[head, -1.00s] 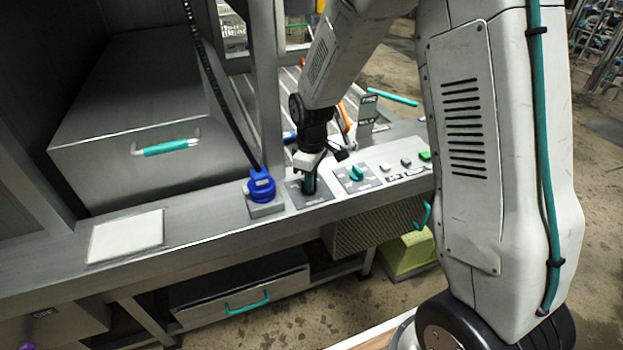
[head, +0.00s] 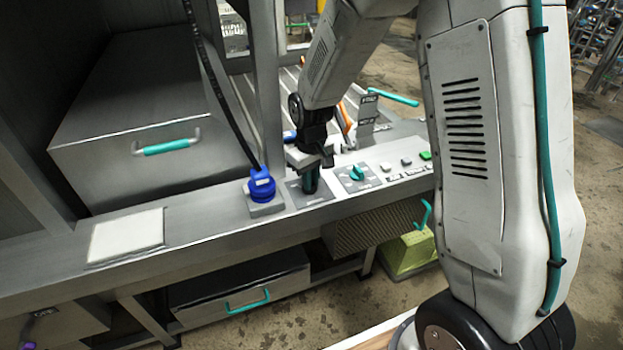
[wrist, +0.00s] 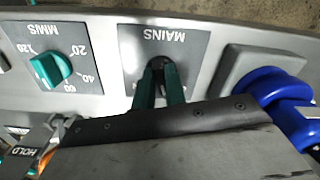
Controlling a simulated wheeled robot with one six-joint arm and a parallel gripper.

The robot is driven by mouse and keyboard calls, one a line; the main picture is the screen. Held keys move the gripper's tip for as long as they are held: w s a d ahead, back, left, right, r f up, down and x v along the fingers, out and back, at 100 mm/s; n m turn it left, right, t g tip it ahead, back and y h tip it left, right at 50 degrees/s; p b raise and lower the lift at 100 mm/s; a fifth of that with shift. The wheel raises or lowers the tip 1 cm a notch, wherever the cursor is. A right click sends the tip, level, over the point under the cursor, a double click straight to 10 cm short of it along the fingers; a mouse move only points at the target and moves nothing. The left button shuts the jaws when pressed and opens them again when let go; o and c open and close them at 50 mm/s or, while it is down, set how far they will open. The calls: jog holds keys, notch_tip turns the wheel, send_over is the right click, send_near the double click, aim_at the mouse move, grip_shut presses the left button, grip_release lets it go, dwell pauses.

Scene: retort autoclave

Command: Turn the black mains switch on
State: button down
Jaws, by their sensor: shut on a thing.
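The grey MAINS plate (wrist: 188,42) is seen upside down in the wrist view, and it also shows on the panel in the head view (head: 322,197). The black mains switch (wrist: 157,62) is mostly hidden between my fingertips. My gripper (wrist: 159,84) is shut on it, with one green-padded finger on each side, pointing down at the plate. In the head view my gripper (head: 310,186) stands over the plate and hides the switch. The switch's exact angle cannot be told.
A teal timer knob (wrist: 51,69) marked in minutes is beside the MAINS plate. A blue plug (head: 261,184) with a black cable stands on the other side. Push buttons, one green (head: 425,155), sit farther right. A white pad (head: 126,235) lies at the left.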

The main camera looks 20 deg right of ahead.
jog(key=m, duration=0.6)
jog(key=shift+a, duration=0.15)
jog(key=m, duration=0.6)
jog(key=shift+w+a, duration=0.1)
jog(key=shift+a, duration=0.05)
jog(key=shift+m, duration=0.3)
jog(key=c, duration=1.4)
grip_release()
jog(key=shift+c, duration=0.2)
jog(key=shift+r, duration=0.15)
notch_tip(320, 180, up, 8)
jog(key=shift+f, duration=0.15)
